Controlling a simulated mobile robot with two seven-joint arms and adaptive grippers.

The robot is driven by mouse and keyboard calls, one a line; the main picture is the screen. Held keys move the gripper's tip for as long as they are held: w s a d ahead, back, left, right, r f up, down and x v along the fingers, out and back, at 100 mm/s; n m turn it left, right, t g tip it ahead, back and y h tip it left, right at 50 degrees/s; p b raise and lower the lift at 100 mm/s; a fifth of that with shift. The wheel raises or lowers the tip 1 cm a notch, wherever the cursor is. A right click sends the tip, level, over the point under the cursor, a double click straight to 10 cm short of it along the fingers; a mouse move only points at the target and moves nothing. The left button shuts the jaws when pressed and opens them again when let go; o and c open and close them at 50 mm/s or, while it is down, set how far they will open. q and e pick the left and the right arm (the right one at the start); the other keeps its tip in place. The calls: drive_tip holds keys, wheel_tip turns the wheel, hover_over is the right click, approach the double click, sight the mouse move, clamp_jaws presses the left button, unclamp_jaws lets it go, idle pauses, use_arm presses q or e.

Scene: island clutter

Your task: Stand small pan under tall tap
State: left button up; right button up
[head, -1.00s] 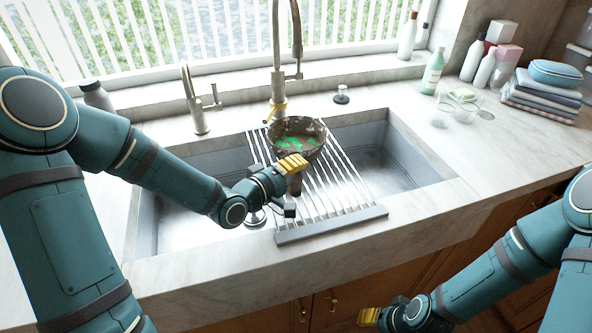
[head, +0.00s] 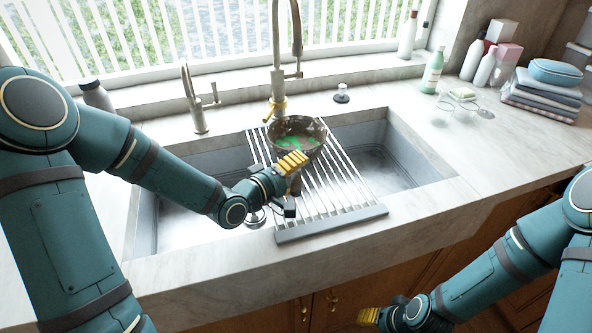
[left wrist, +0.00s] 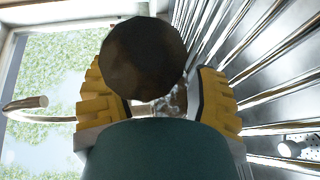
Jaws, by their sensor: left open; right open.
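The small dark pan (head: 312,150), with green patches inside, sits on the slatted rack across the sink, close in front of the tall tap (head: 277,62). Its brown handle (head: 296,186) points toward me. My left gripper (head: 291,184) is open around the handle, with one yellow finger on each side. In the left wrist view the round brown handle end (left wrist: 145,58) shows between the spread fingers of my left gripper (left wrist: 160,102); whether they touch it is hard to tell. My right gripper (head: 370,316) is open and empty, low in front of the counter.
The rack (head: 335,225) spans the sink (head: 185,215). A shorter tap (head: 194,100) stands left of the tall one. Bottles (head: 432,72), glasses (head: 485,112) and folded cloths (head: 542,95) stand on the right.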

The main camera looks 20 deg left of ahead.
use_arm(q)
drive_tip(key=shift+s+a, duration=0.1)
drive_tip(key=v, duration=0.7)
drive_tip(key=shift+s, duration=0.15)
